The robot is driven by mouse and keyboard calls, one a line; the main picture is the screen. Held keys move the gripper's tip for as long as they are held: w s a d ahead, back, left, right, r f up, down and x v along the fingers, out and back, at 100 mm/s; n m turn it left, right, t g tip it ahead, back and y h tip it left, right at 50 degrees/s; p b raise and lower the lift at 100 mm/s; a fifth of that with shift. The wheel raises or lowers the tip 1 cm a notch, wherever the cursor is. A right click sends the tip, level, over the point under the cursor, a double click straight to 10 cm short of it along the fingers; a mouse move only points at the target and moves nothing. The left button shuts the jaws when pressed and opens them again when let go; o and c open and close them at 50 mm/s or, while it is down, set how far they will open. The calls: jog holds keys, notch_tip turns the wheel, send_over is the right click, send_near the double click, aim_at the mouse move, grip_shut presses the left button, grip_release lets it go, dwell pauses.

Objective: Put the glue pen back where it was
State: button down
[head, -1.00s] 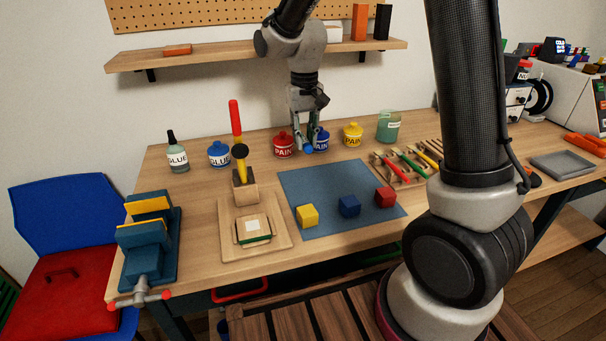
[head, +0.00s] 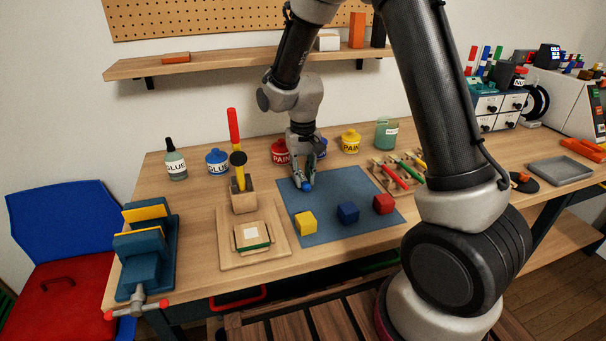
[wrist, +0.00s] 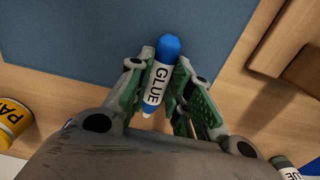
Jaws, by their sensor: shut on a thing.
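The glue pen (wrist: 155,90) has a white body marked GLUE and a blue cap. In the wrist view my gripper (wrist: 158,72) is shut on its body, with one finger on each side. In the head view my gripper (head: 305,178) hangs over the back left part of the blue mat (head: 345,185). Only the pen's blue end (head: 307,187) shows there, below the fingertips. The fingers hide the rest. A wooden rack (head: 375,172) with red, green and yellow pens lies to the right of the mat.
Yellow (head: 306,223), blue (head: 348,212) and red (head: 383,204) cubes stand along the mat's front. Paint jars (head: 350,142) stand behind my gripper. A wooden holder (head: 244,203) with upright tools stands to its left. The mat's middle is clear.

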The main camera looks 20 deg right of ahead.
aim_at(303, 177)
jog(key=c, duration=1.3)
grip_release()
notch_tip(303, 177, up, 12)
jog(key=s+d+r+t, duration=0.1)
jog(key=s+d+r, duration=0.4)
jog(key=r, duration=0.1)
jog(key=s+d+r+t, duration=0.1)
jog(key=s+d, duration=0.2)
jog(key=s, duration=0.3)
jog(key=s+d+r+t, duration=0.1)
jog(key=s+d+r, duration=0.1)
jog(key=s, duration=0.5)
jog(key=s+d+r+t, duration=0.1)
jog(key=s+d+r, duration=0.1)
jog(key=s+d, duration=0.3)
jog(key=shift+s+r, duration=0.25)
jog(key=shift+s, duration=0.9)
